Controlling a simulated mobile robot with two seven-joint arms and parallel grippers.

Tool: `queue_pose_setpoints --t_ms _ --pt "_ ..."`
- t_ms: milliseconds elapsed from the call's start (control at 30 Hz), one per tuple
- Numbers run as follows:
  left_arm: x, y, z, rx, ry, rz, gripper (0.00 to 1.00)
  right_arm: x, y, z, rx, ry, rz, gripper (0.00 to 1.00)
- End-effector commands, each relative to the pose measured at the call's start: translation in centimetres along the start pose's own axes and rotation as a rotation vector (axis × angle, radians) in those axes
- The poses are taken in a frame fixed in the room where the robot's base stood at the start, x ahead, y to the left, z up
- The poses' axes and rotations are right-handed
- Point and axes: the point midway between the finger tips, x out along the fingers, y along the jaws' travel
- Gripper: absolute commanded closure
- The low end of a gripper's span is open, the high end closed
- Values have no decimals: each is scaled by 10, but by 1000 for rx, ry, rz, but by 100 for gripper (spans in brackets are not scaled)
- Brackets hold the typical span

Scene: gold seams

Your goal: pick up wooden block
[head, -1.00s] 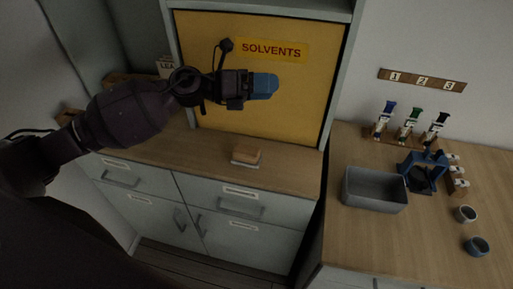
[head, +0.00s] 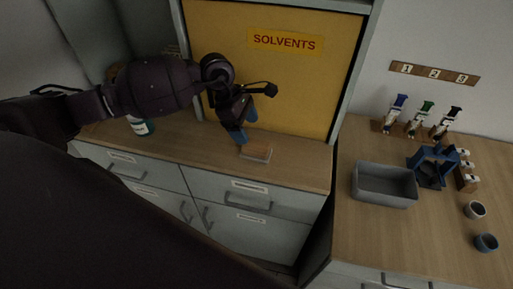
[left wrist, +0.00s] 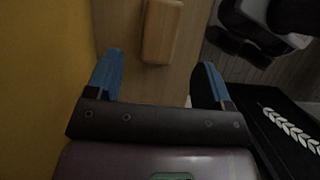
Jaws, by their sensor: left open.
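The wooden block (head: 258,149) lies on the wooden counter in front of the yellow solvents cabinet; a pale layer shows along its underside. My left gripper (head: 238,134) has blue fingers pointing down, just above and to the left of the block in the head view. In the left wrist view the block (left wrist: 161,30) lies past the fingertips, roughly in line with the gap between them. The left gripper (left wrist: 161,66) is open and empty there. My right gripper is not in view.
The yellow cabinet panel (head: 270,80) stands close behind the block. The counter (head: 300,165) is clear to the block's right. On the right-hand table are a grey bin (head: 385,184), a blue stand (head: 432,166), several coloured-top items and two small cups (head: 475,210). A bottle (head: 140,126) stands left.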

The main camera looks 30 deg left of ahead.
Motion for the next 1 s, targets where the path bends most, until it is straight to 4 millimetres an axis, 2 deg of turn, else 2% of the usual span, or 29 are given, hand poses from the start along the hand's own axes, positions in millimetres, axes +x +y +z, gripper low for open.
queue_pose_setpoints --t_ms 100,367,700,1000 --pt "14 0 1 -1 -2 -1 26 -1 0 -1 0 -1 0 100" --pt "30 0 1 -1 -3 0 26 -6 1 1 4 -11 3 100" --pt "70 0 2 -3 -3 0 26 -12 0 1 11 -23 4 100" --pt "74 0 1 -1 -2 1 26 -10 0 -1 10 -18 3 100"
